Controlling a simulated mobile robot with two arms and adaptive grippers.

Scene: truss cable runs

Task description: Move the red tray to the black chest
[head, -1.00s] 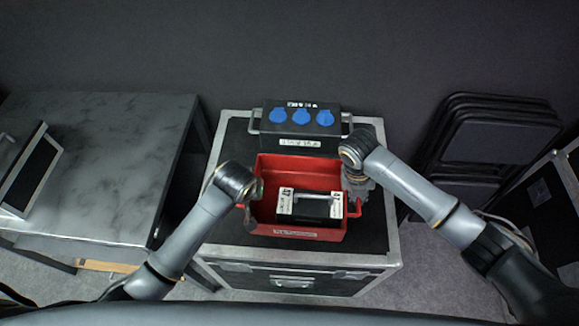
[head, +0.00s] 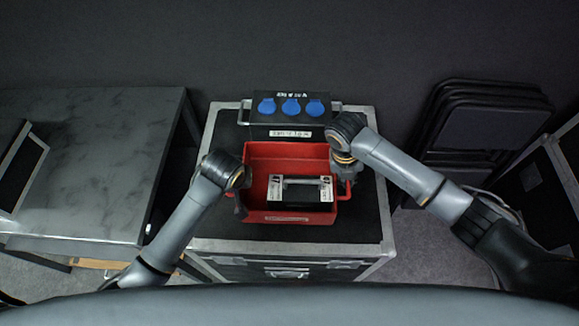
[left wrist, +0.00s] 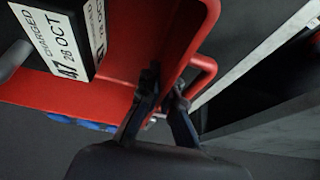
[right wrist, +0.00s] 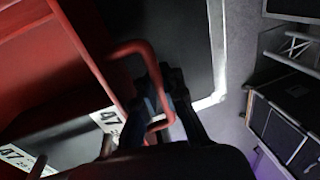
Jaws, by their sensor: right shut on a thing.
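The red tray (head: 290,219) is over the top of a black, metal-edged case (head: 365,225) in the head view. It holds a black block with white labels (head: 300,190). My right gripper (head: 345,185) is at the tray's right side; in the right wrist view its fingers (right wrist: 162,85) are shut on the red loop handle. Another black, metal-edged chest (head: 553,190) stands at the right edge, partly cut off.
A black box with blue sockets (head: 291,107) stands on the case just behind the tray. A dark marbled table (head: 90,150) is at left, with a black panel (head: 22,165). Folded black chairs (head: 480,125) lean at the back right. Grey floor separates the case and right chest.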

